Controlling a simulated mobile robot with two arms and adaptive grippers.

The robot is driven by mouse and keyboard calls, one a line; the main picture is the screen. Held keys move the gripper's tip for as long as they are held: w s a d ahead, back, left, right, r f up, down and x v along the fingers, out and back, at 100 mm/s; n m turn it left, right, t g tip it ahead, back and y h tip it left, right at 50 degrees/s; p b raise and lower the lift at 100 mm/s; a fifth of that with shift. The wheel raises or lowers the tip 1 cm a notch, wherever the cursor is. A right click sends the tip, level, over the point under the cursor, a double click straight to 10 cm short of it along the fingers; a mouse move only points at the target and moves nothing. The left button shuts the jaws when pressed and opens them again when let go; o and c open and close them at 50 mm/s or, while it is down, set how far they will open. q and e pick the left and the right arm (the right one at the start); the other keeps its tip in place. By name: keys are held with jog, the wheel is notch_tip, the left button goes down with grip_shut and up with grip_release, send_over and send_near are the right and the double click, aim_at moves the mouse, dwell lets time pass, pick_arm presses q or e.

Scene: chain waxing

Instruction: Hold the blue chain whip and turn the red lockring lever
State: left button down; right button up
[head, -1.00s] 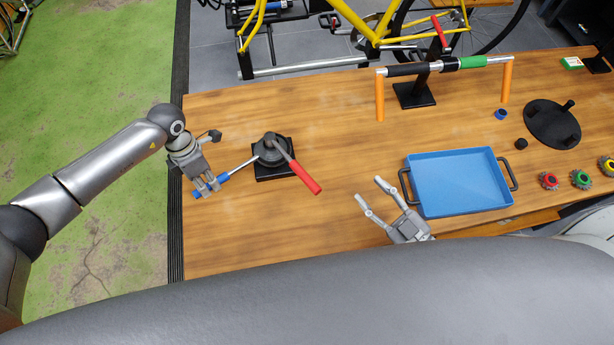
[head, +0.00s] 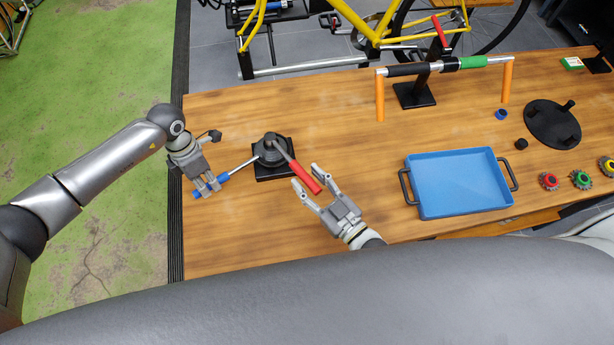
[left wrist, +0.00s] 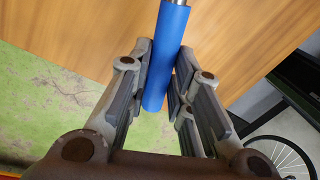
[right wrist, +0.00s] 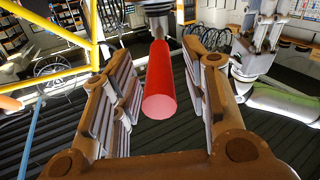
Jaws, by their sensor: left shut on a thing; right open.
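The blue chain whip (head: 224,178) sticks out to the left from a dark cassette fixture (head: 272,152) on a black square base. My left gripper (head: 208,188) is shut on its blue handle, which also shows between the fingers in the left wrist view (left wrist: 167,50). The red lockring lever (head: 306,178) slants from the fixture's top toward the lower right. My right gripper (head: 311,188) is open, with its fingers on either side of the lever's red end. In the right wrist view the red grip (right wrist: 160,90) lies between the open fingers, with gaps on both sides.
A blue tray (head: 460,212) with dark handles stands right of my right gripper. Behind it is a bar on orange posts (head: 380,98). A black round stand (head: 552,124) and several coloured sprockets are at the right.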

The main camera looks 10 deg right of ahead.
jog(key=shift+w+a, duration=0.3)
jog(key=shift+w, duration=0.25)
grip_shut()
